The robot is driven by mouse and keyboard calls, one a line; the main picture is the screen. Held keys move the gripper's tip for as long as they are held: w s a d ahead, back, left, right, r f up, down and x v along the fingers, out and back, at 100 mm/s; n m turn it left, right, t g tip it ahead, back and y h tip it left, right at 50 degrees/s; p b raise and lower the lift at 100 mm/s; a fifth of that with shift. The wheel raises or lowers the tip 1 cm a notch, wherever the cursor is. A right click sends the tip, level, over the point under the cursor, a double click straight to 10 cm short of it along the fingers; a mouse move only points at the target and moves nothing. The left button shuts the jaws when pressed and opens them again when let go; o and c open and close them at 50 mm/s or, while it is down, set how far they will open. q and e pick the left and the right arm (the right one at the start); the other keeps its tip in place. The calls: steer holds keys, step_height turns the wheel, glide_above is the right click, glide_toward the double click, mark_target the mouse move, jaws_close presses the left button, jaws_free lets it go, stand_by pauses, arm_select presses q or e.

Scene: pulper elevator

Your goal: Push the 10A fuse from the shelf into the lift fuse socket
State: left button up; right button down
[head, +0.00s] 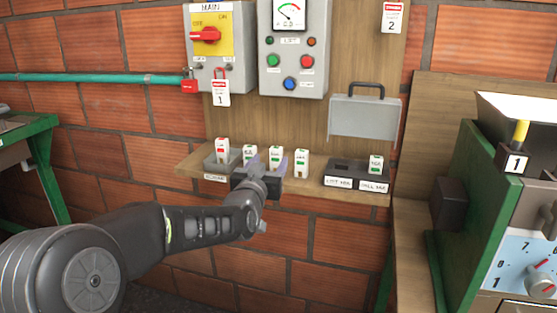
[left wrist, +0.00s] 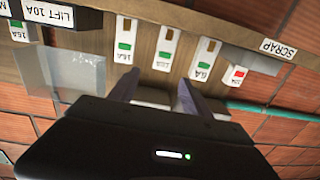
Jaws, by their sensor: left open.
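Three green-marked fuses stand upright in a row on the wooden shelf. The middle one (head: 275,156), seemingly the 10A by its small label, also shows in the left wrist view (left wrist: 165,47). My left gripper (head: 264,171) is open in front of it, at the shelf's front edge. In the left wrist view the fingers (left wrist: 156,88) point towards this fuse, apart from each other; I cannot tell whether they touch it. The lift fuse socket (head: 343,167), labelled LIFT 10A, is empty at the right of the shelf. My right gripper is not in view.
A green-marked fuse (head: 376,164) sits in the neighbouring mill socket. The other fuses (head: 249,155) (head: 302,164) flank the middle one closely. A red-marked fuse (head: 222,150) stands in the scrap tray. A grey cover (head: 365,116) is above the sockets.

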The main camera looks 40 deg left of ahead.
mark_target(276, 152)
arm_select(q)
steer(key=shift+x, duration=0.95)
steer(key=shift+w+a, duration=0.2)
steer(key=shift+w, duration=0.15)
steer(key=p+x, duration=0.1)
steer(key=x, duration=0.3)
steer(key=shift+w+a+f, duration=0.1)
steer(key=shift+w+f, duration=0.1)
steer(key=shift+c, duration=0.5)
steer(key=shift+s, duration=0.1)
jaws_close()
